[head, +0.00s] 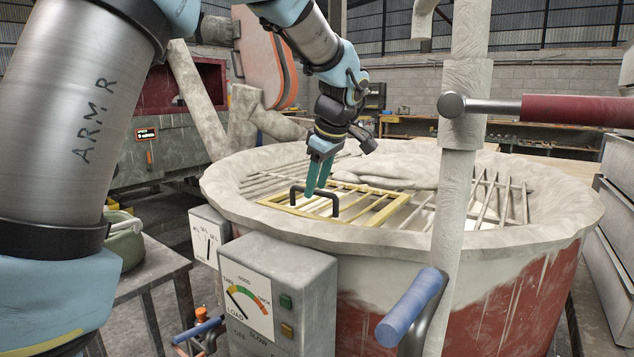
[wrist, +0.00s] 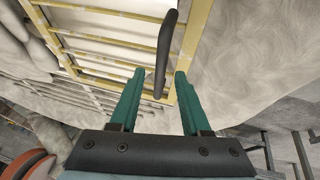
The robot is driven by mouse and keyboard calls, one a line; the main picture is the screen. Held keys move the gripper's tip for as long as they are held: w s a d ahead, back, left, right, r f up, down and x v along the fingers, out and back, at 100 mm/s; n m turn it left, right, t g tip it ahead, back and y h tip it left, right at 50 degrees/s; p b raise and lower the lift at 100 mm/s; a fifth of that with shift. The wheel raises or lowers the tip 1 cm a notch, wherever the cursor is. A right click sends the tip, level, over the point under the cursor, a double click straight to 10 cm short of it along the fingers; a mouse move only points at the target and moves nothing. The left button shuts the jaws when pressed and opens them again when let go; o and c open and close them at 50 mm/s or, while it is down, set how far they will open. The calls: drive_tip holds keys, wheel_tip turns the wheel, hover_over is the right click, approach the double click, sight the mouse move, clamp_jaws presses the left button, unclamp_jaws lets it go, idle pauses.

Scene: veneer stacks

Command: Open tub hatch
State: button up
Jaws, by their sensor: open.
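The tub (head: 380,240) is a large round vessel with a pale crusted rim and red sides. Its hatch is a yellow barred frame (head: 385,213) lying flat in the grating on the tub's top. A black handle (head: 318,192) stands up from the hatch's near left part. My gripper (head: 318,190), with green fingers, points down at the handle in the head view. In the wrist view the open fingers (wrist: 158,74) have the black handle (wrist: 165,50) between them at their tips, nearer the right finger. Whether either finger touches the handle is unclear. The hatch looks closed.
A grey control box (head: 270,285) with a dial stands at the tub's front left. A pale post (head: 455,170) with a blue-gripped lever (head: 412,307) rises at the front. A red-sleeved bar (head: 575,110) reaches in from the right. A pale lumpy mass (head: 400,168) lies on the grating's far side.

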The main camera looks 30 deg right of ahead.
drive_tip(key=shift+c, duration=0.2)
clamp_jaws()
idle(1.1)
